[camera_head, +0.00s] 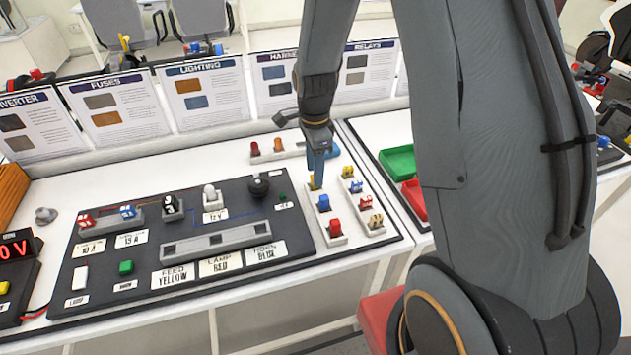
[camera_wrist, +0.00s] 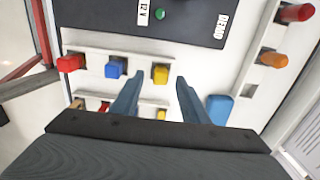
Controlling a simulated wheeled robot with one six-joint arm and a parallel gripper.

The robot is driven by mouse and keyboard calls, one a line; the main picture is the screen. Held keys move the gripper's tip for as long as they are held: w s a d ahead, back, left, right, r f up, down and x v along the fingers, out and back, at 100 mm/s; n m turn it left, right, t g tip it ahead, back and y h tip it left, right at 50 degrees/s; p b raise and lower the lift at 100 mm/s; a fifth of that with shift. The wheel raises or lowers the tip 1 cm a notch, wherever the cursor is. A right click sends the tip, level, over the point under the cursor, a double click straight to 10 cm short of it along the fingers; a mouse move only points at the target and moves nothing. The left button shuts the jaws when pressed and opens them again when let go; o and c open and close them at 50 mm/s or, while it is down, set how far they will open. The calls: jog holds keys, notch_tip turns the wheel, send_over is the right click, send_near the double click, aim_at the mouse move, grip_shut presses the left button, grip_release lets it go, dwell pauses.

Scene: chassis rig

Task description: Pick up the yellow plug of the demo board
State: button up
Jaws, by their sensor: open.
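The yellow plug (camera_head: 313,184) stands at the far end of a white strip holder (camera_head: 335,241) beside the black demo board (camera_head: 110,281). A blue plug (camera_head: 323,202) and a red plug (camera_head: 335,228) share that strip. In the wrist view the yellow plug (camera_wrist: 160,73) appears between the tips of my gripper (camera_wrist: 159,77), whose two blue-grey fingers are apart. In the head view my gripper (camera_head: 318,168) points down right at the yellow plug and partly hides it. Whether the fingers reach down beside the plug I cannot tell.
A second white strip (camera_head: 372,228) with several plugs lies close on the right. A third holder with red and orange fuses (camera_head: 254,148) is behind. Green (camera_head: 398,161) and red (camera_head: 414,198) bins stand further right. Information cards line the back.

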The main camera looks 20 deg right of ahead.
jog(key=shift+f, duration=0.8)
grip_shut()
jog(key=shift+r, duration=0.1)
